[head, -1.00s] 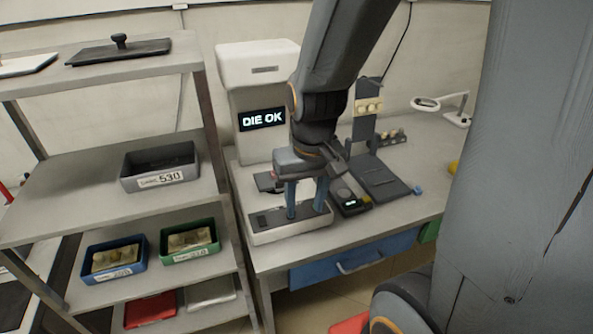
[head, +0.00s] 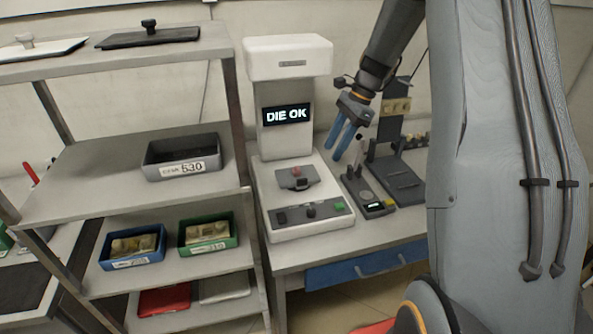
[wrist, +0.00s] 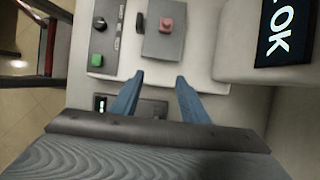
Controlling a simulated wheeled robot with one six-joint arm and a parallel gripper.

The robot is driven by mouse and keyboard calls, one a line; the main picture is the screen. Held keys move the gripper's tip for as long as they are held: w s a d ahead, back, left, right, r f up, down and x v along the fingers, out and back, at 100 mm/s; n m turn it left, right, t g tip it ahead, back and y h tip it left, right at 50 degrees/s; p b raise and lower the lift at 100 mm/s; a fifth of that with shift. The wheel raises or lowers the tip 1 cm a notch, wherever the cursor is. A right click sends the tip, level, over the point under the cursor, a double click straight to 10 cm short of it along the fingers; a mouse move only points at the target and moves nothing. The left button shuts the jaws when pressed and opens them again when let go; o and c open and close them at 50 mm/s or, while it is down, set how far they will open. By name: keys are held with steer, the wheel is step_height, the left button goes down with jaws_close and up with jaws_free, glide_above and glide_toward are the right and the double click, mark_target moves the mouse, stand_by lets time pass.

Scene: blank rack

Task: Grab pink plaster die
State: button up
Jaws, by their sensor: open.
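The small pink die (head: 296,171) sits on a dark grey plate (head: 288,183) on the bed of the white machine (head: 262,208). In the wrist view the pink die (wrist: 167,24) shows at the top, beyond my fingertips and clear of them. My gripper (head: 346,142) has blue fingers, is open and empty, and hangs in the air right of the die. In the wrist view my gripper (wrist: 158,78) has its fingers spread apart with nothing between them.
The machine's screen (head: 286,115) reads "DIE OK". A small dark device (head: 374,203) and a dark stand (head: 400,185) are right of the machine. A shelf rack (head: 90,180) at left holds a dark bin (head: 152,160), a blue bin (head: 128,263) and a green bin (head: 228,243).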

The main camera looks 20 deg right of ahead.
steer(key=p, duration=0.2)
glide_toward(296, 170)
steer(key=f, duration=0.3)
steer(key=shift+w+a, duration=0.35)
steer(key=shift+p+x, duration=0.95)
steer(key=shift+x, duration=1.55)
jaws_close()
steer(key=shift+r, duration=0.1)
